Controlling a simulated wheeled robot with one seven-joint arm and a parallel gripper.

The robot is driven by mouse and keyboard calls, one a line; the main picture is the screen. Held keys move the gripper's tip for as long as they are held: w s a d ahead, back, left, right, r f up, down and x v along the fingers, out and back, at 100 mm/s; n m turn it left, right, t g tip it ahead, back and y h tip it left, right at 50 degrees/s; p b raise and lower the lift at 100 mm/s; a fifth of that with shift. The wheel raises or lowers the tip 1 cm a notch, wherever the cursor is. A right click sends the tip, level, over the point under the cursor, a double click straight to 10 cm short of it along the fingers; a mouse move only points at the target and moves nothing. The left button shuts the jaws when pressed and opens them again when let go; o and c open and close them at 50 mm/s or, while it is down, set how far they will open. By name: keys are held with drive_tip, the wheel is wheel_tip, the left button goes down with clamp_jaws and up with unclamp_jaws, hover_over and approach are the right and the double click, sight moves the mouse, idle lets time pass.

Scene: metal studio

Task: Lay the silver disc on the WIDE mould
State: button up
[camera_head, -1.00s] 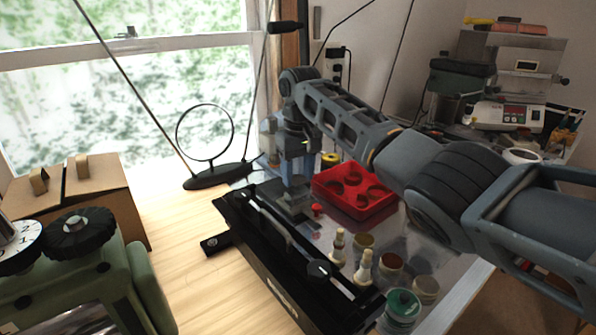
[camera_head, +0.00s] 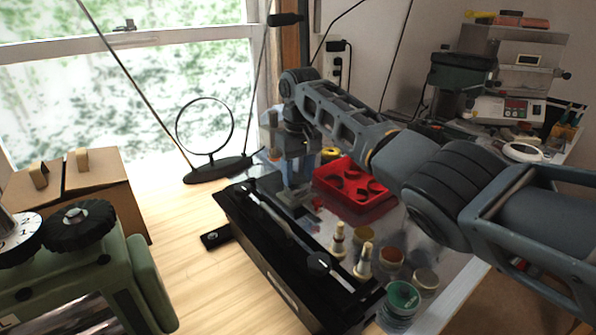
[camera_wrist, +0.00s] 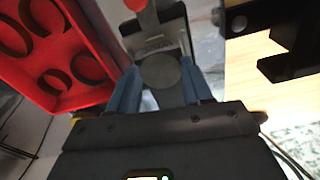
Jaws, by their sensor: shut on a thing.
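My gripper (camera_wrist: 168,88) has blue fingers, which sit on either side of a small grey, silver-looking disc (camera_wrist: 160,72). In the head view my gripper (camera_head: 297,170) points down beside the red tray, and the disc cannot be made out there. Just beyond the disc in the wrist view is a grey metal mould (camera_wrist: 150,44) with a small dark label, too small to read surely. The disc overlaps the mould in this view; I cannot tell whether they touch. A red knob (camera_wrist: 135,4) shows at the mould's far end.
The red tray (camera_head: 349,203) with dark ring-shaped recesses stands right of my gripper. A black rail frame (camera_head: 266,246) runs along the front left. Small bottles (camera_head: 338,241) and jars, one with a green lid (camera_head: 403,296), stand nearer. A ring stand (camera_head: 216,170) is behind left.

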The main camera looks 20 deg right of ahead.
drive_tip(key=shift+f, duration=0.15)
idle(0.4)
drive_tip(key=o, duration=1.1)
drive_tip(key=shift+s+r+b, duration=0.2)
drive_tip(key=shift+r+b, duration=0.1)
drive_tip(key=shift+r, duration=3.6)
